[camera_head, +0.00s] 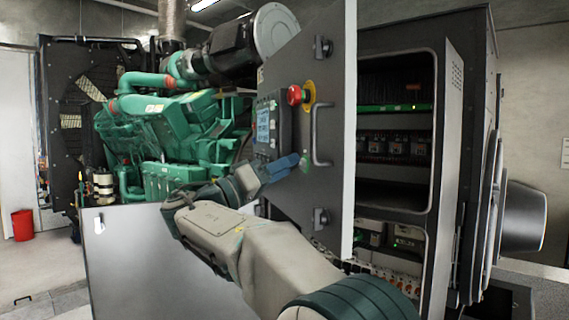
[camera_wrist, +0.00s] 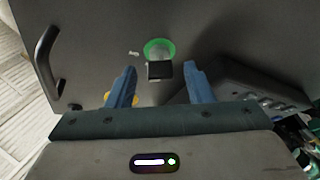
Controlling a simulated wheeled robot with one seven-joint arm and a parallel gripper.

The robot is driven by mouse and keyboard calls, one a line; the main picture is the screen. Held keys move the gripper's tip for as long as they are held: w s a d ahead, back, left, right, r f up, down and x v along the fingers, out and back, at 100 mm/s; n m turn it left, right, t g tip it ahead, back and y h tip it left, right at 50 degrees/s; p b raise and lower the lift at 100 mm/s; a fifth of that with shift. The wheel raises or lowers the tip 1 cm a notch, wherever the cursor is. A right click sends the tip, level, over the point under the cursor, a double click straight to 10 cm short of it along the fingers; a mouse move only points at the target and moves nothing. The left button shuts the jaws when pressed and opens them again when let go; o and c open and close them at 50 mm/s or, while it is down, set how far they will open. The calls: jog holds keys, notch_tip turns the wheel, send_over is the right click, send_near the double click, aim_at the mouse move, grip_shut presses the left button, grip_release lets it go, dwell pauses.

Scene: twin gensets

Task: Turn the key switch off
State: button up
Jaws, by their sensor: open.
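The key switch (camera_wrist: 159,70) shows in the wrist view as a dark block-like key on a green ring, set in the grey cabinet door. In the head view only a bit of its green ring (camera_head: 306,163) shows, just beyond my fingertips. My gripper (camera_head: 296,160) is open, its blue fingers pointing at the door. In the wrist view my gripper (camera_wrist: 160,69) has one finger on each side of the key, with gaps on both sides. I cannot tell how far the fingertips reach along the key. No contact shows.
A red emergency stop (camera_head: 294,95) on a yellow plate sits above on the door. A door handle (camera_head: 318,135) stands to the right, and a control panel (camera_head: 268,125) to the left. The open cabinet (camera_head: 448,150) lies right, the green engine (camera_head: 180,135) left.

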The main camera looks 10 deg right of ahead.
jog(key=shift+w+d+r, duration=0.1)
jog(key=shift+d, duration=0.25)
jog(key=c, duration=1)
jog(key=shift+n, duration=0.3)
jog(key=shift+r+n+t+y+p, duration=0.1)
jog(key=shift+n+t+y+p, duration=0.15)
jog(key=shift+n+y+p, duration=1.3)
jog(key=shift+r+n+t+y+p, duration=0.1)
jog(key=shift+n+t+p, duration=0.3)
jog(key=shift+n, duration=2.4)
jog(key=shift+r+n+t+y+p, duration=0.15)
jog(key=shift+n+y+p, duration=0.8)
jog(key=shift+n, duration=1.2)
jog(key=shift+f, duration=0.15)
